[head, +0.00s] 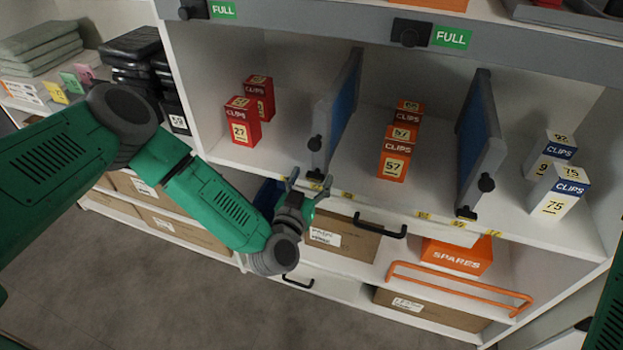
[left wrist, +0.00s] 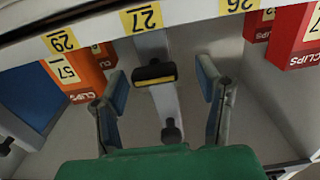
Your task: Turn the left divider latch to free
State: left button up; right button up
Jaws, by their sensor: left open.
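The left divider (head: 338,105) stands upright between the red and the orange clips boxes. A round black knob (head: 315,143) sits on its front edge. At its foot is the latch, a black block with a yellow stripe (left wrist: 154,73), in the left wrist view; the knob (left wrist: 171,132) shows there below it. My left gripper (head: 309,182) is at the shelf's front edge by the foot of this divider. In the left wrist view its open fingers (left wrist: 157,82) lie either side of the latch with gaps. My right gripper is not in view.
Red boxes (head: 240,122) stand left of the divider, orange boxes (head: 395,150) right. A second divider (head: 480,130) and white-blue boxes (head: 555,195) are farther right. Below are a black handle (head: 380,226), an orange bar (head: 460,285) and a spares box (head: 456,257).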

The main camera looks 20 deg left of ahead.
pick_arm(q)
jog(key=shift+d, duration=0.35)
jog(key=c, duration=1.2)
jog(key=shift+o, duration=0.2)
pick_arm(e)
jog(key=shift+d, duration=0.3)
pick_arm(q)
jog(key=shift+a+n, duration=0.15)
jog(key=shift+n, duration=0.25)
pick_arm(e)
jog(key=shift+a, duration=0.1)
pick_arm(q)
jog(key=n, duration=0.4)
jog(key=shift+b, duration=0.3)
jog(key=n+b, duration=0.1)
jog(key=n, duration=0.3)
jog(key=shift+a+f+n, duration=0.1)
jog(key=shift+a+n, duration=0.05)
jog(key=shift+n, duration=0.15)
jog(key=n+b, duration=0.1)
jog(key=n, duration=0.3)
jog(key=shift+f, duration=0.1)
jog(key=shift+s+f+n+b, duration=0.1)
jog(key=shift+n+b, duration=0.9)
jog(key=shift+n, duration=1.2)
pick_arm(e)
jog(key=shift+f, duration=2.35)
